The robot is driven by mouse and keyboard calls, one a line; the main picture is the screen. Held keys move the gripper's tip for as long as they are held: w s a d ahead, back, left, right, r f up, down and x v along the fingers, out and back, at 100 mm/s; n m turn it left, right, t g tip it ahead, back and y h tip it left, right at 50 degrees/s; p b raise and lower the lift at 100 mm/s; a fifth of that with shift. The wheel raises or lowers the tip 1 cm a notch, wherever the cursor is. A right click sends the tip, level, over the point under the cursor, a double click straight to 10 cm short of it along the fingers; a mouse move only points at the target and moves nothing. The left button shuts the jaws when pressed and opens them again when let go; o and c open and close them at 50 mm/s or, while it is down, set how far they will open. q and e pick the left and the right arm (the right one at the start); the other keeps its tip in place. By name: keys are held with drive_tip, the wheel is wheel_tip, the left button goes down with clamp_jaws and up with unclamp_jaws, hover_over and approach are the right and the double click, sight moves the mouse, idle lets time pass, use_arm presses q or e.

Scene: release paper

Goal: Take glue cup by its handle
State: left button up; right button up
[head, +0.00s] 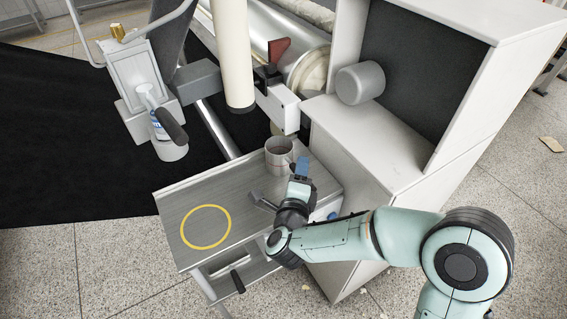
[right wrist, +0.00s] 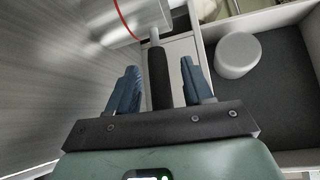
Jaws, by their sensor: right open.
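The glue cup (head: 279,155) is a grey round cup standing upright near the back right corner of the small grey table. In the right wrist view the cup (right wrist: 140,18) shows at the top, with a red line around it. Its straight dark handle (right wrist: 158,75) points toward my wrist. My right gripper (head: 282,183) is at the near side of the cup. In the right wrist view my right gripper (right wrist: 160,66) is open, with one blue finger on each side of the handle and visible gaps between. My left gripper is not in view.
The table (head: 190,190) bears a yellow ring (head: 206,227); its left part is clear. A white cabinet (head: 360,155) with a grey cylinder (head: 360,83) stands close on the right. A cream roller post (head: 232,50) and machine parts stand behind. Another dark-handled vessel (head: 170,149) hangs at left.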

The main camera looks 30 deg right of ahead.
clamp_jaws()
drive_tip(key=shift+r, duration=0.1)
